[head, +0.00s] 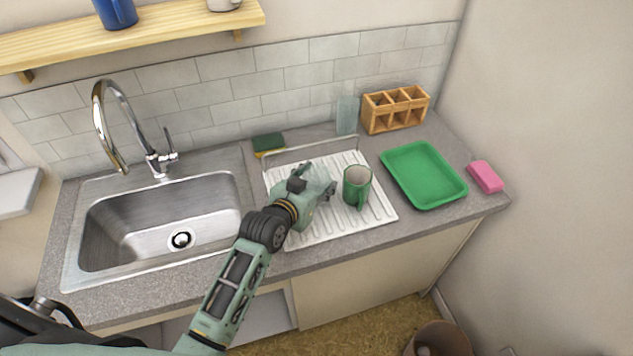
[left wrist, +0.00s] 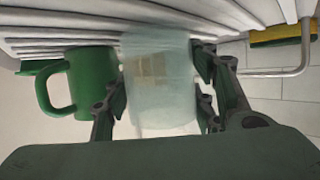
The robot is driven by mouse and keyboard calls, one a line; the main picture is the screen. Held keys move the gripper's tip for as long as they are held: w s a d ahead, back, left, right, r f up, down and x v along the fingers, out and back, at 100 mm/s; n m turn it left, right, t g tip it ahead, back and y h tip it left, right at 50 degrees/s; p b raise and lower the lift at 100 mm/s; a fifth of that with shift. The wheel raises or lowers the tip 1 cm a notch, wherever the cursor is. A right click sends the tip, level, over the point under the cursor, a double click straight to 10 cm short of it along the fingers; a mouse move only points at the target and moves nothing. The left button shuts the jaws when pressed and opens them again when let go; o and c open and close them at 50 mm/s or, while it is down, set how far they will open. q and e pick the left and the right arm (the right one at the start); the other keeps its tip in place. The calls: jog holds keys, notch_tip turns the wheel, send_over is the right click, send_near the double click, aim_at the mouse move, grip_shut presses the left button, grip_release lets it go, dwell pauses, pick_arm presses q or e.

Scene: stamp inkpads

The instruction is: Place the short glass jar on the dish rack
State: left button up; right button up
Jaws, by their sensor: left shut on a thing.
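The short glass jar (left wrist: 160,85) is clear and pale, and sits between the fingers of my left gripper (left wrist: 160,95) in the left wrist view. My left gripper (head: 322,188) is shut on it over the middle of the white dish rack (head: 345,222). In the head view the jar (head: 318,176) is faint and partly hidden by the gripper. The rack's slats (left wrist: 90,14) show close to the jar in the left wrist view; I cannot tell whether they touch. My right gripper is not in view.
A green mug (head: 356,188) stands on the rack just right of my gripper. A taller clear glass (head: 347,114), a wooden caddy (head: 396,108) and a sponge (head: 268,143) are behind. A green tray (head: 424,175) and pink sponge (head: 485,176) lie right. The sink (head: 160,225) is left.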

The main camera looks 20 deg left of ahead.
pick_arm(q)
jog(key=o, duration=1.3)
jog(key=b+v, duration=0.1)
jog(key=v, duration=1.1)
jog(key=shift+r, duration=0.15)
jog(key=shift+s, duration=0.1)
